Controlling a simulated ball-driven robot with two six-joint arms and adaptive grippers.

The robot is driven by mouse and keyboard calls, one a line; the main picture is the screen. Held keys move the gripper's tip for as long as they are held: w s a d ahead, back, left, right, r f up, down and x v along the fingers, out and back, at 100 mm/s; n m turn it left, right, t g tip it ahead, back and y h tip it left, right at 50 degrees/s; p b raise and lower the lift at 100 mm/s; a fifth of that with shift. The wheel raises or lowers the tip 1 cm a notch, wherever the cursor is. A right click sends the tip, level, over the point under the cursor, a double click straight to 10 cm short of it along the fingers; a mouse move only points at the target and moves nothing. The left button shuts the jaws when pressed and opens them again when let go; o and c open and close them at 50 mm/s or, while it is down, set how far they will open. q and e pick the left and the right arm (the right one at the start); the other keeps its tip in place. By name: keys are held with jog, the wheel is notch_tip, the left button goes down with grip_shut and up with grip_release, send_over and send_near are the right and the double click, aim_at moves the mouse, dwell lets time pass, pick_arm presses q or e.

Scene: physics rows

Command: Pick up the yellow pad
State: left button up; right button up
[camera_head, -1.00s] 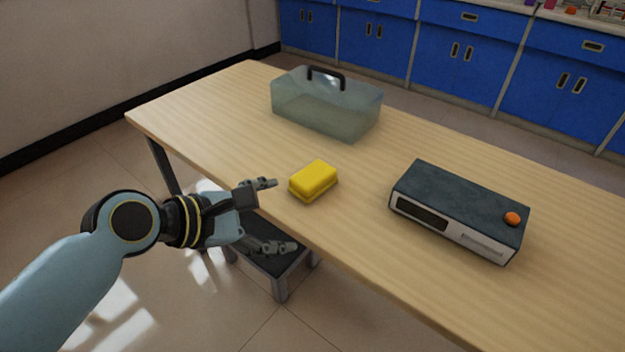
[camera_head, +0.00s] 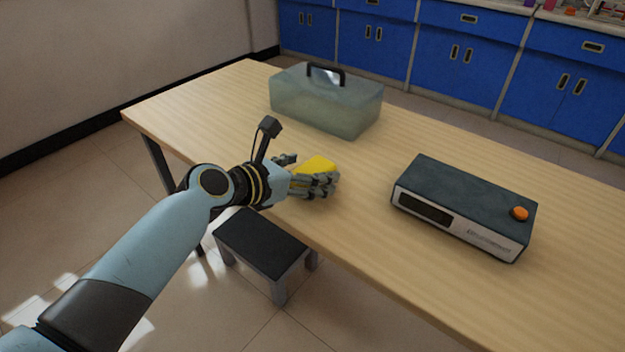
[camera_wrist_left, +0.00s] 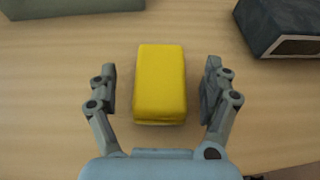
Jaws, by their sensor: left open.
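The yellow pad (camera_head: 319,163) lies on the wooden table near its front edge. In the head view my left gripper (camera_head: 312,176) is at the pad and hides much of it. In the left wrist view the pad (camera_wrist_left: 160,84) shows whole, between the two open fingers of the left gripper (camera_wrist_left: 158,88). A gap of bare table shows on each side of it, wider on the left than on the right. The fingers do not touch it in that view. My right gripper is not in view.
A translucent bin (camera_head: 327,108) with a black handle stands behind the pad on the table (camera_head: 210,120). A dark box device (camera_head: 465,203) with an orange knob (camera_head: 520,214) sits to the right. A black-topped stool (camera_head: 262,243) stands below the front edge.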

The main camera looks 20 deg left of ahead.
aim_at(312, 168)
pick_arm(q)
jog(key=shift+x, duration=0.75)
jog(key=shift+s, duration=0.1)
jog(key=shift+c, duration=0.7)
jog(key=c, duration=1.2)
jog(key=shift+o, duration=0.2)
notch_tip(312, 168, up, 10)
jog(key=p, duration=0.4)
jog(key=shift+p, duration=0.4)
